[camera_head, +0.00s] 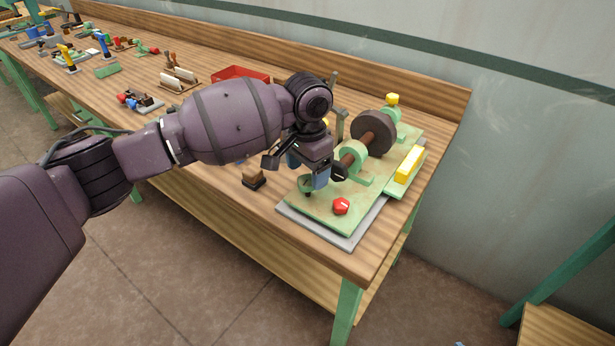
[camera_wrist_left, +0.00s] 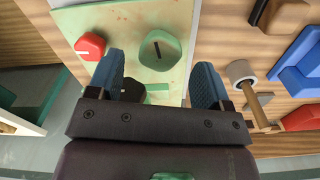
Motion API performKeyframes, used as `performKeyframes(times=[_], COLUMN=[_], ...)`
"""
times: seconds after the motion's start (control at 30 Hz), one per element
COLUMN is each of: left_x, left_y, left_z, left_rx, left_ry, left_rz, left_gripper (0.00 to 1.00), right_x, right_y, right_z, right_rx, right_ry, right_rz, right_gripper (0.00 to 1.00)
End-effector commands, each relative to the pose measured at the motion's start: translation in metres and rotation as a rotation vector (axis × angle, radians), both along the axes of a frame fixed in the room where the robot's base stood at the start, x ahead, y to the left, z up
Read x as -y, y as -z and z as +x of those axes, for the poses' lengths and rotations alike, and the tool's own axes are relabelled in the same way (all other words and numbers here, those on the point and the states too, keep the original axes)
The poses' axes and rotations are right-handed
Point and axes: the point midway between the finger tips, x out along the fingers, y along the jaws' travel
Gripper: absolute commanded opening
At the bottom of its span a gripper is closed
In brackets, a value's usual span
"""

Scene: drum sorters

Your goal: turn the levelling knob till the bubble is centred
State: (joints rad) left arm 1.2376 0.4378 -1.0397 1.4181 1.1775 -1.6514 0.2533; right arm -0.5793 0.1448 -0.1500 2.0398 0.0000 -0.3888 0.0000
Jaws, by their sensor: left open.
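A green knob (camera_wrist_left: 160,50) with a dark line on its top stands on the pale green plate (camera_wrist_left: 115,20). In the head view the green knob (camera_head: 305,184) is partly hidden by my left gripper (camera_head: 306,170). A red knob (camera_head: 341,206) stands near the plate's front corner; it also shows in the left wrist view (camera_wrist_left: 90,46). I cannot tell which is the levelling knob. My left gripper (camera_wrist_left: 160,72) is open and empty, its blue fingers to either side of the green knob in the wrist view; contact is unclear. A yellow bar (camera_head: 410,165) lies along the plate's right side. No bubble is discernible. My right gripper is out of view.
A dark drum (camera_head: 372,134) on a brown shaft sits on green supports at the plate's back. A small brown and black block (camera_head: 254,177) stands left of the plate. A red tray (camera_head: 241,73) lies behind my arm.

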Motion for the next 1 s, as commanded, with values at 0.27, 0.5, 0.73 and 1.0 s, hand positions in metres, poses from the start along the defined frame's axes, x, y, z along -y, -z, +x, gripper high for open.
performKeyframes(times=[0.27,0.5,0.73,1.0], left_x=[0.000,0.000,0.000,0.000], left_y=[0.022,0.023,0.023,0.023], left_z=[0.000,0.000,0.000,0.000], left_rx=[0.001,0.001,0.001,0.001], left_ry=[0.001,0.000,0.000,0.003], left_rz=[0.001,0.000,0.000,0.001], left_gripper=[0.73,0.73,0.48,0.24], right_x=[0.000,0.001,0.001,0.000], right_y=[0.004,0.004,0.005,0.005], right_z=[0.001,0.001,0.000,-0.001], right_rx=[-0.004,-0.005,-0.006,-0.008], right_ry=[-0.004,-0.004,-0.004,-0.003], right_rz=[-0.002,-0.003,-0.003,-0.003], right_gripper=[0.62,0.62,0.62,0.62])
